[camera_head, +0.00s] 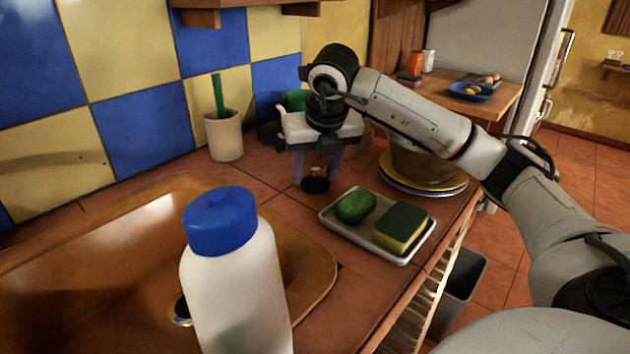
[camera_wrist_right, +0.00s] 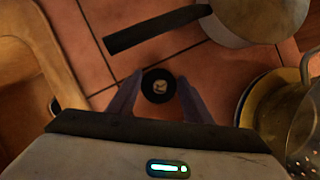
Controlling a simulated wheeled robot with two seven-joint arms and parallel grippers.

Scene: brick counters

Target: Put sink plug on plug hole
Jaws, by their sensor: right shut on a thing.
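The sink plug (camera_head: 315,184) is small, dark and round, with a pale knob on top that shows in the right wrist view (camera_wrist_right: 158,86). It is at the tiled counter, right of the sink. My right gripper (camera_head: 316,177) points down, its two fingers shut on the plug, one on each side. I cannot tell whether the plug touches the tiles. The copper-coloured sink (camera_head: 90,245) fills the left. Its metal plug hole (camera_head: 181,311) is partly hidden behind a white bottle (camera_head: 235,285) with a blue cap. My left gripper is not in view.
A tray (camera_head: 424,238) with a green scrubber and a sponge lies right of the plug. Stacked plates (camera_head: 455,188) stand behind it. A cup (camera_head: 223,136) stands by the wall. A pan (camera_wrist_right: 268,18) with a dark handle is near the gripper.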

